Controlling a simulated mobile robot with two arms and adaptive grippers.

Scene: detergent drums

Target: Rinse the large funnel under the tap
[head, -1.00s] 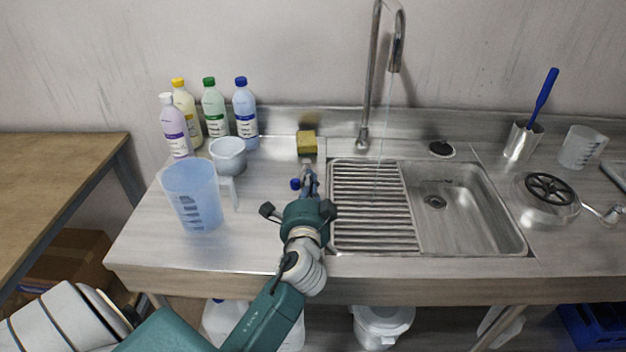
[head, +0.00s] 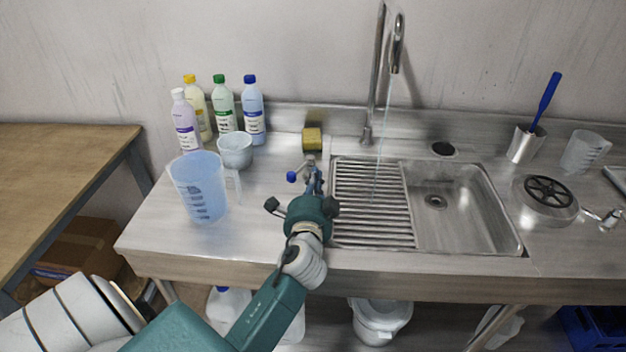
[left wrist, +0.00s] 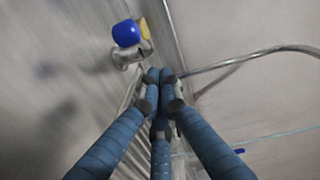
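I cannot make out a large funnel in either view. The tall tap (head: 397,45) arches over the sink (head: 465,205), and a thin stream of water falls from it onto the ribbed drainer (head: 372,200). A blue-knobbed tap lever (head: 292,177) stands on the counter left of the drainer; its knob (left wrist: 126,33) also shows in the left wrist view. My left gripper (head: 313,172) is just right of the lever. In the left wrist view its fingertips (left wrist: 160,76) are together with nothing visible between them. I cannot tell whether they touch the lever. My right gripper is out of view.
A bluish measuring jug (head: 198,188), a white cup (head: 235,151) and several bottles (head: 253,110) stand to the left. A yellow sponge (head: 312,139) lies behind the lever. Right of the sink are a brush holder (head: 525,145), a wheel-topped metal vessel (head: 545,197) and a clear jug (head: 584,152).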

